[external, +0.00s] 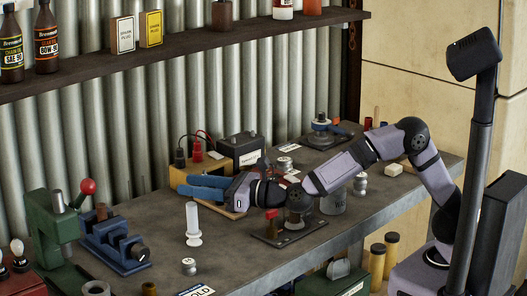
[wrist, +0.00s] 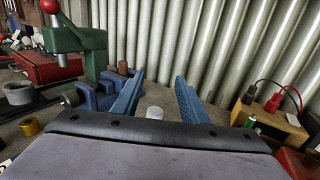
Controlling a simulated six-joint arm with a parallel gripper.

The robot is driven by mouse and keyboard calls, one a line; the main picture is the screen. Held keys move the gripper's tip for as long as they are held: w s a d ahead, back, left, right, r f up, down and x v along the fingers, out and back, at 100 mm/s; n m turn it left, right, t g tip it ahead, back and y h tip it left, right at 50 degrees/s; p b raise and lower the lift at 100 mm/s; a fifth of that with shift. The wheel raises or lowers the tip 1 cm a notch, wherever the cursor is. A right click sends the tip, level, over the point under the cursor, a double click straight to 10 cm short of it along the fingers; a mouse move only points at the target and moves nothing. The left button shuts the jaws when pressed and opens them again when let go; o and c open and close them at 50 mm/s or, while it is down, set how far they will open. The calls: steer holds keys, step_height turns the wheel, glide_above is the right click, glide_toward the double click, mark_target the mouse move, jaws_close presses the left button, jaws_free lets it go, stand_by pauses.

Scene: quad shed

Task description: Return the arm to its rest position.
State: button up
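My gripper (external: 184,186) reaches out to the left above the bench (external: 330,226), its two blue fingers apart. In the wrist view the gripper (wrist: 160,76) is open, with nothing held between its fingers. My arm extends low over the bench from its base at the right, bent at the elbow. A white cylinder on a round foot (external: 193,222) stands upright below and near the fingertips. The top of a white thing (wrist: 155,112), probably this cylinder, shows beyond the gripper between the fingers.
A green press with a red knob (external: 88,187) and a blue vise (external: 113,243) stand at the left. A battery (external: 240,148) and a yellow-brown box with clips (external: 195,170) stand behind the gripper. A shelf with bottles (external: 180,52) crosses above. Small metal parts stand under my arm.

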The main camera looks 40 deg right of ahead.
steer(key=shift+r, duration=0.65)
